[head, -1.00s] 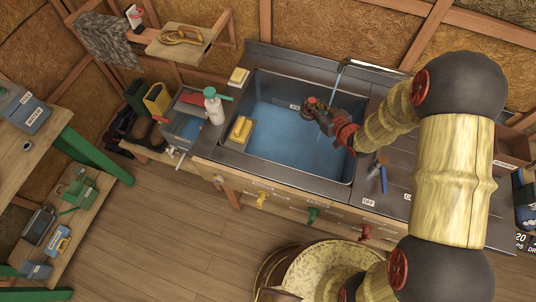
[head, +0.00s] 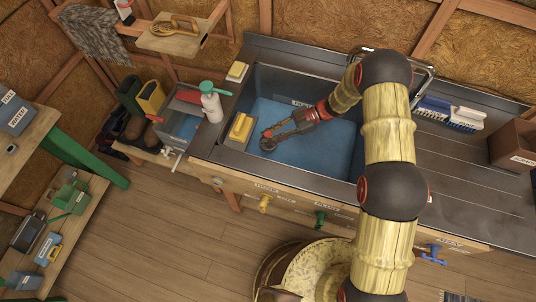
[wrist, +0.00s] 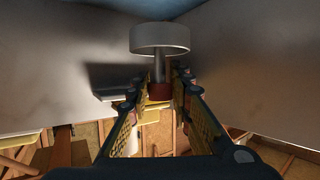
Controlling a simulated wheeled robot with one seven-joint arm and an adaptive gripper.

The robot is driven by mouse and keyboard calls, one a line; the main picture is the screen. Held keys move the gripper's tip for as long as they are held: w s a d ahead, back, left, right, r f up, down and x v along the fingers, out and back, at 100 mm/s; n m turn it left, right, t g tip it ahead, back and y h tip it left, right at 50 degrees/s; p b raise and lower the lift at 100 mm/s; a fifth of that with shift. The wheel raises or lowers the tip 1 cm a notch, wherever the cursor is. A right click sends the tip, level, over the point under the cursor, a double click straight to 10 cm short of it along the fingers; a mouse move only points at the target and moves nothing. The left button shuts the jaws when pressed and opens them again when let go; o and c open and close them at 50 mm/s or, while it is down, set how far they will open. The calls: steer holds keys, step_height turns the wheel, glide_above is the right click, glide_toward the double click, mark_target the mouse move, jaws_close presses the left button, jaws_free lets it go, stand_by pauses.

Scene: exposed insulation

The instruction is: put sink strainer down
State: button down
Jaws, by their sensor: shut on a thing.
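My gripper (head: 275,136) is over the left part of the sink basin (head: 335,150), low toward the blue water. It is shut on the sink strainer (head: 267,145), a small round piece at the fingertips, near the basin's left wall. In the wrist view the strainer (wrist: 160,38) shows as a pale round cup on a grey stem, with a red-brown part at the stem's end between the two fingers (wrist: 160,90). Grey basin walls rise on both sides there. I cannot tell whether the strainer touches the water.
A soap bottle (head: 211,102) stands farther left. The faucet (head: 425,62) and a blue-and-white brush (head: 450,112) are at the back right. The right counter (head: 465,180) is mostly clear.

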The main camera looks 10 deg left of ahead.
step_height(320, 180, down, 10)
steer(key=b, duration=0.3)
steer(key=shift+f, duration=0.1)
steer(key=shift+f, duration=0.15)
steer(key=c, duration=1.6)
jaws_free()
steer(key=shift+d+r, duration=0.1)
steer(key=shift+r, duration=0.2)
steer(key=p+v, duration=0.2)
steer(key=v, duration=0.9)
steer(key=shift+w+d+p, duration=0.3)
steer(key=shift+p, duration=0.05)
